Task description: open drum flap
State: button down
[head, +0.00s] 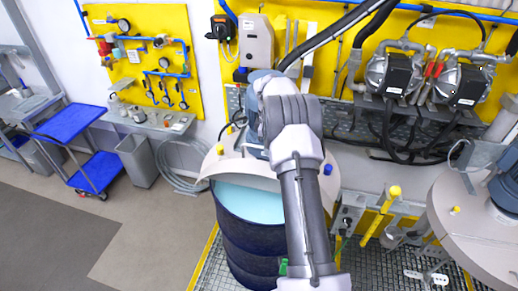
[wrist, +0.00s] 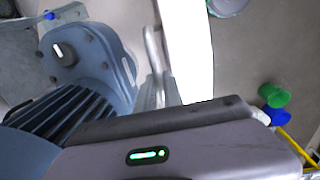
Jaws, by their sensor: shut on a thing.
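The dark blue drum (head: 250,240) stands below my arm, with pale cyan contents (head: 250,203) showing at its front. The beige flap (head: 235,172) of its lid appears raised at the front edge, leaving a gap above the drum. In the wrist view a slim metal handle (wrist: 151,48) stands beside a bright white band. My gripper (wrist: 157,92) is at the foot of this handle and shut on it; the fingertips are mostly hidden by the gripper body. In the head view my arm hides the gripper.
The blue-grey agitator motor (wrist: 85,60) stands close to the left of my gripper. Green (wrist: 273,95) and blue (wrist: 273,115) knobs are at the right. A second lidded drum (head: 475,220) is at the right. Pumps (head: 390,75) hang on the yellow wall panel. A blue trolley (head: 70,122) stands far left.

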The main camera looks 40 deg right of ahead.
jog(key=shift+w+d+f+p, duration=0.1)
jog(key=shift+w+d+p, duration=0.65)
jog(key=shift+w+d, duration=0.5)
jog(key=shift+s, duration=0.1)
jog(key=c, duration=1.5)
grip_release()
jog(key=r, duration=1.1)
jog(key=a+r, duration=0.1)
jog(key=r, duration=0.5)
jog(key=shift+s+r, duration=0.2)
jog(key=shift+s, duration=0.05)
